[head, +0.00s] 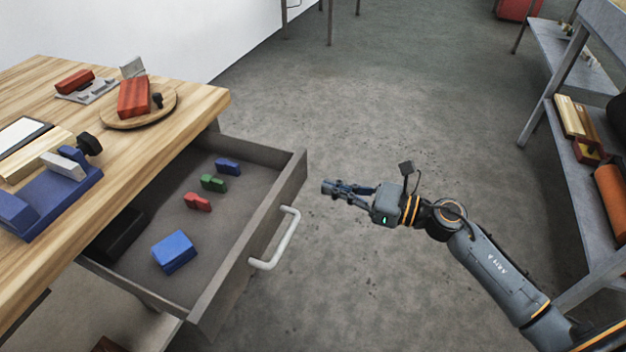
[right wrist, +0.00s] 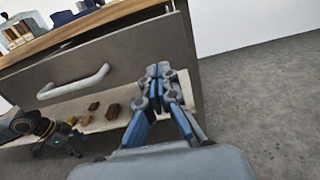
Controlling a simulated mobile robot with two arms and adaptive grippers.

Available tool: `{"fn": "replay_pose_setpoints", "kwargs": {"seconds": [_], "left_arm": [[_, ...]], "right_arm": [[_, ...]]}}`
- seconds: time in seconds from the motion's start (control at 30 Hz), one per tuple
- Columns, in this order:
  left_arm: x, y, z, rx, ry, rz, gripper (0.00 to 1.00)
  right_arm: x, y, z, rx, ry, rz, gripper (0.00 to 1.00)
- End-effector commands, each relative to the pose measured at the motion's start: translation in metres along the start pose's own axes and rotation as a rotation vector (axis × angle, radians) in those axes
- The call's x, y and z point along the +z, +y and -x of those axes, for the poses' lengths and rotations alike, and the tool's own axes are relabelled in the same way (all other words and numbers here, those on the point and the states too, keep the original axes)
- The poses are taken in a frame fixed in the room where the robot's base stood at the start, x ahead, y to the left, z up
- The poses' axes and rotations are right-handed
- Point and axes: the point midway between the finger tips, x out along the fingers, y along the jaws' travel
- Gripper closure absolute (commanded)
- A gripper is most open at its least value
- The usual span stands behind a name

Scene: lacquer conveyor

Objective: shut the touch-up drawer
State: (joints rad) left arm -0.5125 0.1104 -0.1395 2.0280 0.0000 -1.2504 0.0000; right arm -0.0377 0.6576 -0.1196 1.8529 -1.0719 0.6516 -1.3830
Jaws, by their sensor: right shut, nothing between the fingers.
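The touch-up drawer (head: 240,280) stands pulled out of the wooden workbench in the head view. Its pale bar handle (head: 284,243) is on the front panel. Inside lie a blue block (head: 174,252) and small red (head: 198,202), green (head: 213,183) and blue (head: 228,166) pieces. My right gripper (head: 328,187) is shut and empty, out beyond the drawer front near its far end. In the right wrist view its fingers (right wrist: 159,72) show against the front panel (right wrist: 130,62), right of the handle (right wrist: 75,82); contact is unclear. My left gripper (right wrist: 62,138) seems to show small at lower left there; its jaws are unclear.
The workbench top (head: 190,105) holds a round board (head: 122,121) with a red block, a blue fixture (head: 50,203) and other parts. A grey shelf rack (head: 560,150) stands at right. The floor between is clear.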

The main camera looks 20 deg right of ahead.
Motion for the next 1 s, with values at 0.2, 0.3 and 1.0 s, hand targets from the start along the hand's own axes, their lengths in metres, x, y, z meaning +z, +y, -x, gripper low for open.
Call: {"fn": "replay_pose_setpoints", "kwargs": {"seconds": [0.2, 0.3, 1.0], "left_arm": [[0.005, 0.001, -0.014, 0.002, -0.008, -0.001, 0.2], [0.006, 0.001, -0.018, 0.002, -0.009, -0.002, 0.2], [0.007, 0.001, -0.021, 0.002, -0.01, -0.002, 0.2]], "right_arm": [[0.002, 0.0, -0.036, 0.001, -0.002, -0.001, 1.0], [0.001, 0.0, -0.044, 0.0, -0.001, -0.002, 1.0], [0.001, 0.0, -0.064, 0.001, -0.002, -0.002, 1.0]]}}
